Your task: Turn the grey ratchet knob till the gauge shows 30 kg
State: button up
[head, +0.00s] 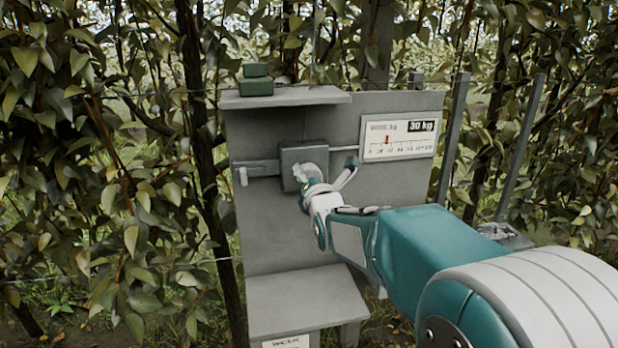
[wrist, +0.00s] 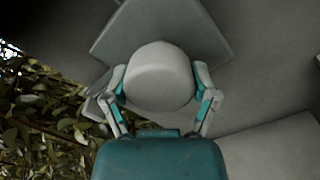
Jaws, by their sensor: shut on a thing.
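The grey ratchet knob (wrist: 158,76) is a round, pale disc on a square grey block (head: 290,158), fixed to an upright grey panel. My gripper (wrist: 160,92) is shut on the knob, one finger on each side. In the head view my gripper (head: 322,184) reaches the block from the right and covers part of the knob. The gauge (head: 400,150) is a white plate to the right of the block. Its red pointer (head: 387,140) stands in the left half of the scale. A black label (head: 421,126) on it reads 30 kg; the scale numbers are too small to read surely.
A shelf (head: 300,98) with a small green box (head: 256,84) tops the panel. A grey ledge (head: 300,300) juts out below. A wire runs through the block. Leafy branches (head: 90,170) close in on the left, posts (head: 455,135) on the right.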

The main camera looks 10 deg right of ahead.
jog(key=shift+f, duration=0.45)
jog(key=o, duration=1)
jog(key=shift+a, duration=0.1)
jog(key=shift+r, duration=0.15)
jog(key=shift+r, duration=0.1)
jog(key=s, duration=1.2)
jog(key=shift+f, duration=0.2)
